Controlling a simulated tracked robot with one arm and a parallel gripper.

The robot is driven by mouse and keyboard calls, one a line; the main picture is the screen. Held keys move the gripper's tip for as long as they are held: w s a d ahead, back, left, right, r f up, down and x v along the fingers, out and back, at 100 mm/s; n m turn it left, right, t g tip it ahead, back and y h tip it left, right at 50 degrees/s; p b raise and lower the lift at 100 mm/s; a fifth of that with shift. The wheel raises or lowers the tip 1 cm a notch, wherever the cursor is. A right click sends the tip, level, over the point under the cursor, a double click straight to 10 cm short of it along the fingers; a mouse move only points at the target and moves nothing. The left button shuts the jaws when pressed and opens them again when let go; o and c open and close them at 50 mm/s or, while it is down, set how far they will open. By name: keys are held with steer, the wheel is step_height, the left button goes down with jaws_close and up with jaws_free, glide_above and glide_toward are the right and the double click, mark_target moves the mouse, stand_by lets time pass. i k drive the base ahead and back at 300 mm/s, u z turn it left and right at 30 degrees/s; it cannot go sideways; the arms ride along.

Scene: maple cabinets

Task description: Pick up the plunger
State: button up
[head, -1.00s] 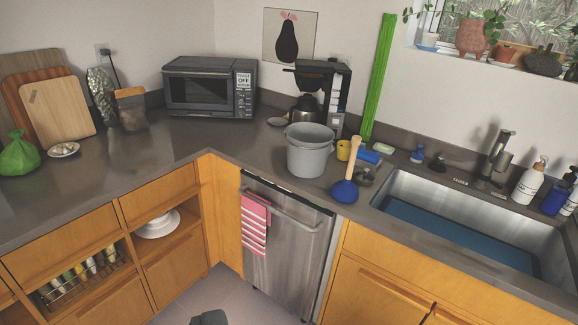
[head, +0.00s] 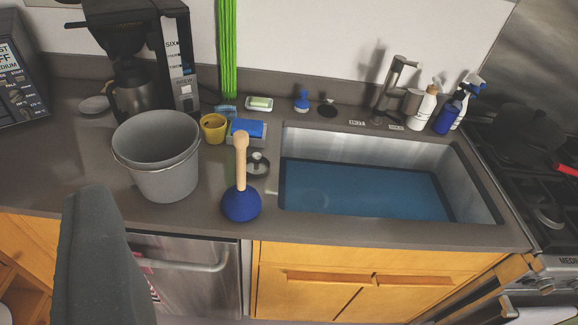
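The plunger (head: 240,187) stands upright on the dark counter, with its blue rubber cup (head: 241,205) down and its light wooden handle (head: 241,160) pointing up. It is near the counter's front edge, between a grey bucket and the sink. My gripper (head: 95,250) shows as a dark grey shape at the lower left, in front of the counter and dishwasher. It is left of the plunger and apart from it in the picture. Its separate fingers cannot be made out.
The grey bucket (head: 160,160) stands close left of the plunger. A yellow cup (head: 213,128), blue sponge (head: 247,128) and sink strainer (head: 258,165) are behind it. The sink (head: 455,165) is to the right. A coffee maker (head: 150,50) stands at the back left.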

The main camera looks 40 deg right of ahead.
mark_target(241, 202)
steer(key=z, duration=0.4)
steer(key=i, duration=0.85)
steer(key=z, duration=0.45)
steer(key=k, duration=0.75)
steer(key=z, duration=0.25)
steer(key=i, duration=0.7)
steer(key=u, duration=0.1)
